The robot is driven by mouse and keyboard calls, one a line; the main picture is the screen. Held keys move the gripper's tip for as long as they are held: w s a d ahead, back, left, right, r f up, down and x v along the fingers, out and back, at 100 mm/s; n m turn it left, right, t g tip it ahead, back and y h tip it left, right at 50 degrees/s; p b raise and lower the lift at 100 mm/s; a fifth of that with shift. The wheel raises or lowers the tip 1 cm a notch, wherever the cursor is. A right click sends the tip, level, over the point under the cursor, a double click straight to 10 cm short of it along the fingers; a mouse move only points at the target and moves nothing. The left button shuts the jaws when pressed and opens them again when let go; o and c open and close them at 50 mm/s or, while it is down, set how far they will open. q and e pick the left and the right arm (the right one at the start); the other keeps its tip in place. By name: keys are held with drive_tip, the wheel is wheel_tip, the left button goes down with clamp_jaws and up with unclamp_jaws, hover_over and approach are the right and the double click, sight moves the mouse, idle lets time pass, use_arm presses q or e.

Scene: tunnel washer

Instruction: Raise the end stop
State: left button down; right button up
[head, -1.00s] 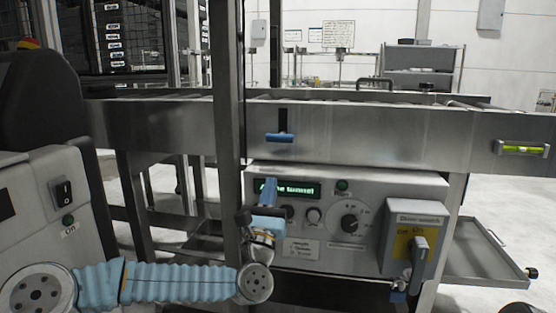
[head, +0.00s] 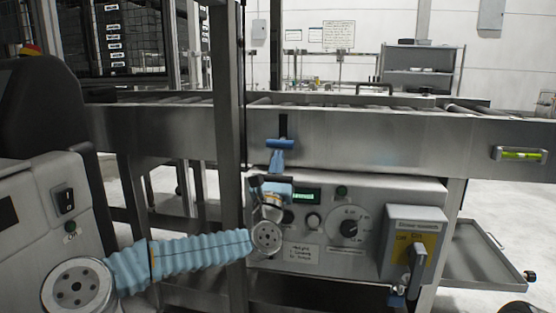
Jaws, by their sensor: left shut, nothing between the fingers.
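The end stop shows as a blue handle (head: 280,144) at the lower end of a dark vertical slot (head: 283,124) in the steel side of the conveyor (head: 360,138). My left gripper (head: 278,160) points up from below, its blue fingers shut and empty. The fingertips are just under the blue handle; I cannot tell whether they touch it.
The control panel (head: 321,222) with a knob and display sits behind my left wrist. A drive switch box (head: 413,240) is to its right. A steel upright (head: 229,130) stands just left of the gripper. A level (head: 520,155) is on the conveyor side at right.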

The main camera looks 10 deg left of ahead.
idle(0.3)
use_arm(q)
wheel_tip(320, 180, up, 6)
drive_tip(key=shift+f+b, duration=0.25)
drive_tip(key=shift+b, duration=0.3)
drive_tip(key=shift+r, duration=0.5)
use_arm(e)
drive_tip(key=shift+a+f, duration=0.1)
drive_tip(key=shift+f, duration=0.4)
drive_tip(key=shift+f, duration=0.1)
